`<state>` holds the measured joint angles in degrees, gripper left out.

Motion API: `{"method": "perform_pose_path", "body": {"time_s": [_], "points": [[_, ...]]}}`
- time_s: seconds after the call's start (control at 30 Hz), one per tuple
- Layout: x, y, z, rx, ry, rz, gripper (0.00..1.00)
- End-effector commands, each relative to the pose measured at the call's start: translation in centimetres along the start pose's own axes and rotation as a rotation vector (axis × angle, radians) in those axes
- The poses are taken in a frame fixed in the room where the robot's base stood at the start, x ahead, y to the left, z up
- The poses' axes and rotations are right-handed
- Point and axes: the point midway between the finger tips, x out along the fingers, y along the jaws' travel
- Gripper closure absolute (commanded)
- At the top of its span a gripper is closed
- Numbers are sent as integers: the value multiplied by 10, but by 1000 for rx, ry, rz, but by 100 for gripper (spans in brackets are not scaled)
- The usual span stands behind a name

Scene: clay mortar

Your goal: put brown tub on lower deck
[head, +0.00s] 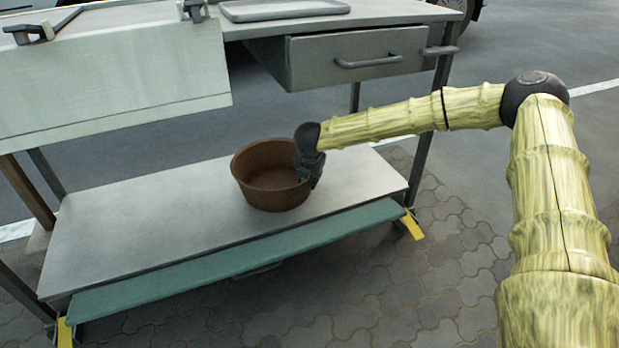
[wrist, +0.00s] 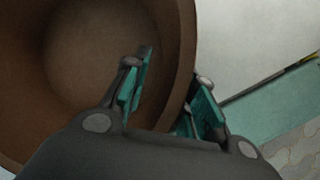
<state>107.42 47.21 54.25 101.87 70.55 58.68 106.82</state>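The brown tub (head: 262,185) is a round, open, empty-looking bowl. It stands upright over the light grey lower deck (head: 140,225) of the workbench and appears to rest on it. My gripper (head: 308,172) is at the tub's right side. In the wrist view, the fingers of my gripper (wrist: 172,95) straddle the wall of the tub (wrist: 90,60), one inside and one outside. The fingers are spread, with a visible gap between the inner finger and the wall. The tub's underside is hidden.
The bench top above holds a grey tray (head: 283,9) and has a drawer (head: 350,58) below it. A pale panel (head: 120,70) hangs at the left. A green board (head: 240,250) runs along the deck's front edge. The deck left of the tub is clear.

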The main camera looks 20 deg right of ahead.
Motion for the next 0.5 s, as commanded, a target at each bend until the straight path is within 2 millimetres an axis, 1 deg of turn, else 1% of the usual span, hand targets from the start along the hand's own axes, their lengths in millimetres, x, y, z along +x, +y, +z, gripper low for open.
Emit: {"method": "perform_pose_path", "body": {"time_s": [0.5], "points": [[-63, 1, 2, 0, -1, 0, 73]]}}
